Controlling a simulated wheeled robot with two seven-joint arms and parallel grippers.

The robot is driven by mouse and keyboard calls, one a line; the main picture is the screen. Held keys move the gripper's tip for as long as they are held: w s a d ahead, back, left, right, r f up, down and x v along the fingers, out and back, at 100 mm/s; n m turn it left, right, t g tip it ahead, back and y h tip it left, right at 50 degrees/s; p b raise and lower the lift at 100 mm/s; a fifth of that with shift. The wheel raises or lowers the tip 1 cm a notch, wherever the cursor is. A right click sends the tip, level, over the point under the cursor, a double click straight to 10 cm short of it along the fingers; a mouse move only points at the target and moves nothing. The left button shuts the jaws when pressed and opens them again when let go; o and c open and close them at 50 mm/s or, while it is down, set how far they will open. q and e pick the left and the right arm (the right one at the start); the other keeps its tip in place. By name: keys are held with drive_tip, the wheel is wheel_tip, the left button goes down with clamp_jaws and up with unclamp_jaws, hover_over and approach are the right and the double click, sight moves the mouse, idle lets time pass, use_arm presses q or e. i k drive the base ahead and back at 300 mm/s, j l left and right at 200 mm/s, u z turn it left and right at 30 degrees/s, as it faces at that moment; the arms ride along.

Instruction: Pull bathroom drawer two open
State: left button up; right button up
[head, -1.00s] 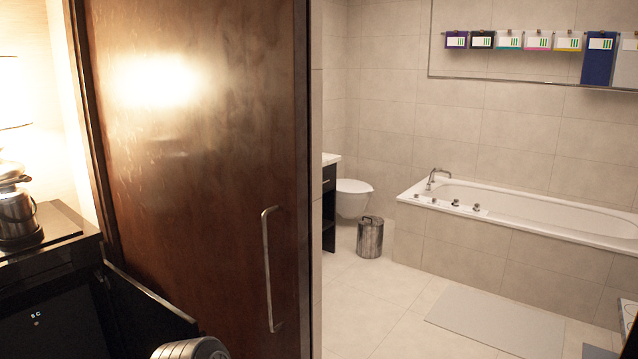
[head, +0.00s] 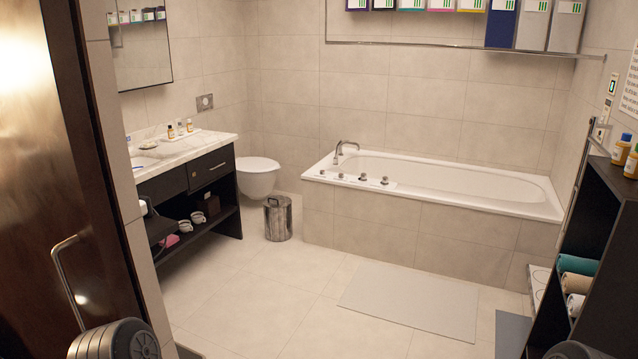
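A dark bathroom vanity with a pale marble top (head: 205,147) stands along the left wall. Its front has a dark drawer (head: 211,168) with a slim metal handle at the right end, which looks shut. Another dark front panel (head: 163,188) is to its left, partly in shade. I cannot tell which one is drawer two. Neither of my grippers is in view, and the vanity is well ahead of me.
A brown door with a metal handle (head: 68,285) is close on the left. A toilet (head: 258,178), a metal bin (head: 278,218) and a bathtub (head: 430,185) are at the back. A dark shelf (head: 590,235) with towels stands close on the right. The tiled floor and flat mat (head: 410,300) lie between.

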sight(203, 169)
drive_tip(key=i+l, duration=0.15)
drive_tip(key=i, duration=0.7)
drive_tip(key=i+l, duration=0.15)
drive_tip(key=i, duration=0.75)
drive_tip(key=i+l, duration=0.15)
drive_tip(key=i, duration=0.7)
drive_tip(key=i+j, duration=0.25)
drive_tip(key=i, duration=0.2)
drive_tip(key=i+j, duration=0.2)
drive_tip(key=i, duration=0.2)
drive_tip(key=i+j+z, duration=0.1)
drive_tip(key=i+j, duration=0.15)
drive_tip(key=i, duration=0.2)
drive_tip(key=i+j, duration=0.1)
drive_tip(key=j, duration=0.45)
drive_tip(key=i+j, duration=0.1)
drive_tip(key=j, duration=0.4)
drive_tip(key=i+j, duration=0.1)
drive_tip(key=j, duration=0.45)
